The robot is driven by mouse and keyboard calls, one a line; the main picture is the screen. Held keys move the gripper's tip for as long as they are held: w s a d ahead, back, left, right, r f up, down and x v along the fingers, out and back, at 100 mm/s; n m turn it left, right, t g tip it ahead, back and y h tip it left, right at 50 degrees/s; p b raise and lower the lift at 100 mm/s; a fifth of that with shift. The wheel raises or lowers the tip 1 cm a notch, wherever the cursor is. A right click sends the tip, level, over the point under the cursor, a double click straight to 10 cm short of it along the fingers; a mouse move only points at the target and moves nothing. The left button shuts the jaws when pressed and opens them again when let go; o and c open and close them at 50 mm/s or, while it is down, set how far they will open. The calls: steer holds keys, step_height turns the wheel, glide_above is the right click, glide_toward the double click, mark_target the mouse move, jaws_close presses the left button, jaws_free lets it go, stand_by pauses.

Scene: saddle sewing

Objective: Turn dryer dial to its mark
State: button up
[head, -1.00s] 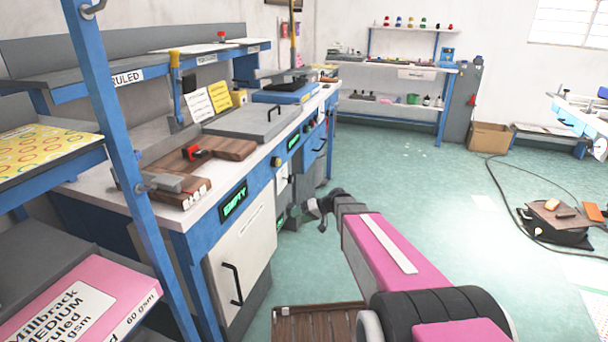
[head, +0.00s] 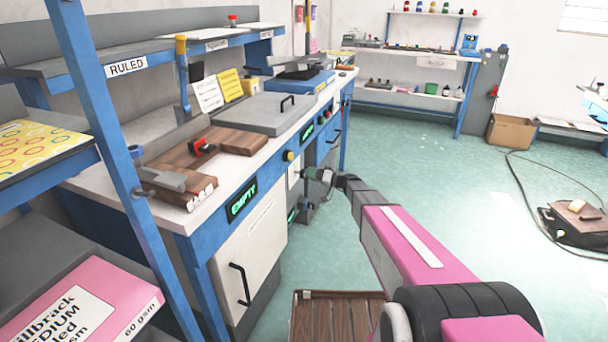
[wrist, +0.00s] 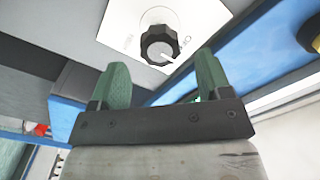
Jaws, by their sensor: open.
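The dryer dial (wrist: 159,46) is a black ribbed knob with a white pointer line, on a white panel in the wrist view. The pointer aims toward the lower right. In the head view my gripper (head: 318,180) is beside the bench front, where the dial cannot be made out.
The bench (head: 190,215) runs along the left with a green EMPTY display (head: 242,200) and a white cabinet door (head: 250,250). A dark round knob (wrist: 312,34) sits right of the dial. A wooden slatted platform (head: 335,318) lies below my arm.

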mark_target(303, 173)
steer(key=shift+x, duration=2.15)
steer(key=c, duration=0.9)
